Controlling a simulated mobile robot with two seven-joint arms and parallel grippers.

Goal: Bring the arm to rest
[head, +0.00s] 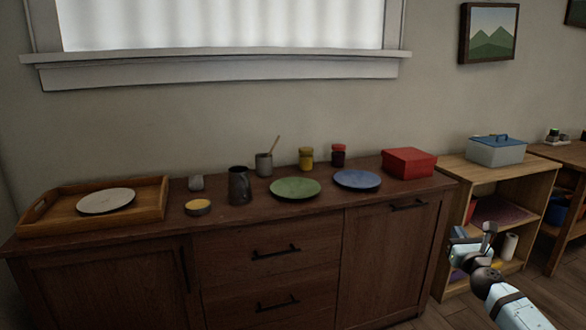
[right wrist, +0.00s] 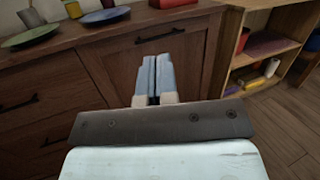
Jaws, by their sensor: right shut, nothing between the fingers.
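My right gripper (head: 460,237) is at the lower right in the head view, in front of the cabinet's right end and the open shelf. In the right wrist view its two pale blue fingers (right wrist: 155,78) are together with nothing between them. They point at the front of the wooden cabinet (right wrist: 205,40) and hold no object. My right arm (head: 510,300) comes in from the lower right corner. My left gripper does not show.
The cabinet top (head: 235,217) bears a wooden tray (head: 50,222) with a plate, a green plate (head: 296,187), a blue plate (head: 357,179), a dark mug (head: 239,187), jars and a red box (head: 408,163). An open shelf (head: 540,185) stands right. Floor (head: 555,290) shows lower right.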

